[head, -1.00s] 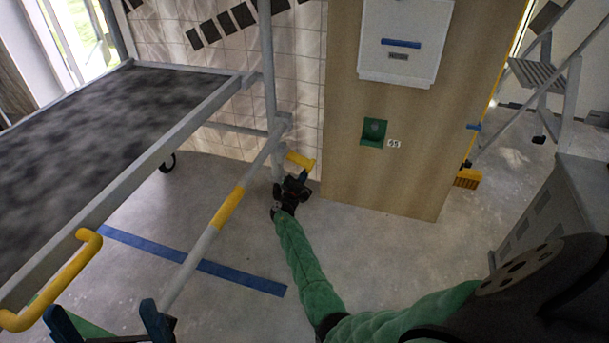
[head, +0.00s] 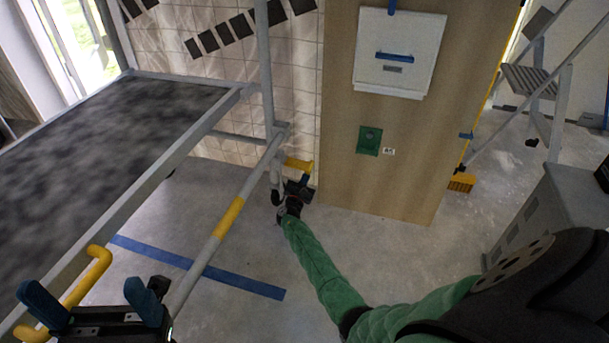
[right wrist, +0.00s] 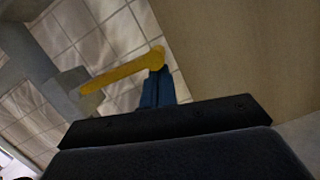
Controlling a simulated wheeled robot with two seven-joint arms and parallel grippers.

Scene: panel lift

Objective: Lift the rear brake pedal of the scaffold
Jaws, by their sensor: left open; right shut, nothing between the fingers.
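The scaffold has a dark platform (head: 100,130) in a grey frame on the left. Its yellow rear brake pedal (head: 298,164) sticks out to the right at the foot of the far post; it also shows in the right wrist view (right wrist: 120,74). My right gripper (head: 303,183) is shut and empty, low by the pedal's outer end. In the right wrist view its blue fingertips (right wrist: 157,75) meet the pedal's end in the picture; I cannot tell whether they touch it. My left gripper (head: 92,297) is open and empty near the yellow handle (head: 85,285) on the scaffold's near side.
A wooden panel (head: 345,140) with a white box (head: 400,45) and a green fitting (head: 369,140) stands just right of the pedal. A tiled wall is behind. A grey cabinet (head: 540,215), yellow broom (head: 461,183) and stepladder (head: 535,85) are at the right.

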